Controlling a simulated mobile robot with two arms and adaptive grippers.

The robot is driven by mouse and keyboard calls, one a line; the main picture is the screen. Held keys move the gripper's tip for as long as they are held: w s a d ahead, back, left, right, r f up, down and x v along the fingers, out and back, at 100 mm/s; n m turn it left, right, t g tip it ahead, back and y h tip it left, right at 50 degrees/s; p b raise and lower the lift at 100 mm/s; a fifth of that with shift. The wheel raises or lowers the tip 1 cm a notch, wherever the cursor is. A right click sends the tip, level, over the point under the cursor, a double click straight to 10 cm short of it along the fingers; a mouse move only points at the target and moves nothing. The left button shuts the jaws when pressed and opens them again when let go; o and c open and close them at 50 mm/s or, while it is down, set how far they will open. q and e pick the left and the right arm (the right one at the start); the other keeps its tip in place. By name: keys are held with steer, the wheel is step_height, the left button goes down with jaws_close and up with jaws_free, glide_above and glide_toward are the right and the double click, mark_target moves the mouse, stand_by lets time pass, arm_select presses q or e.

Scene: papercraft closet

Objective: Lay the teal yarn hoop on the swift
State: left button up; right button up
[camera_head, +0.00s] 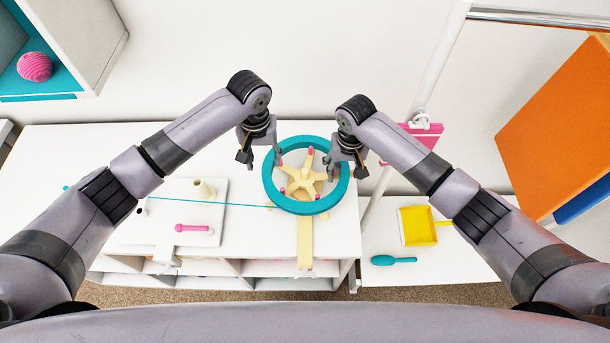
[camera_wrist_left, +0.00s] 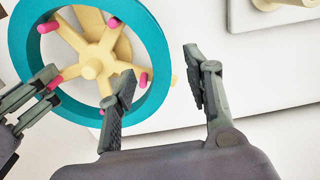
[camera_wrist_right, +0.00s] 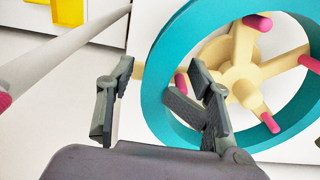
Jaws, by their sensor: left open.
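The teal yarn hoop (camera_head: 307,208) lies level around the cream swift (camera_head: 304,180); it also shows in the left wrist view (camera_wrist_left: 158,55) and the right wrist view (camera_wrist_right: 155,85). The swift's pink-tipped pegs show inside the ring. I cannot tell whether the hoop touches the swift's arms. My left gripper (camera_head: 260,157) is open at the hoop's left rim, its fingers apart in the left wrist view (camera_wrist_left: 160,90). My right gripper (camera_head: 347,168) is at the right rim. Its fingers are apart in the right wrist view (camera_wrist_right: 160,100), with the rim between or just behind them.
A white board (camera_head: 150,235) with a cream peg (camera_head: 203,190) and a pink handle (camera_head: 192,228) lies to the left. A teal strand runs from there towards the swift. A yellow dustpan (camera_head: 416,226) and a teal brush (camera_head: 393,260) lie right. A white pole stands beside my right gripper.

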steer(key=shift+r, duration=0.15)
arm_select(q)
step_height(320, 180, up, 5)
steer(key=shift+r, duration=0.15)
arm_select(e)
step_height(320, 180, up, 12)
steer(key=shift+f, duration=0.2)
stand_by(0.6)
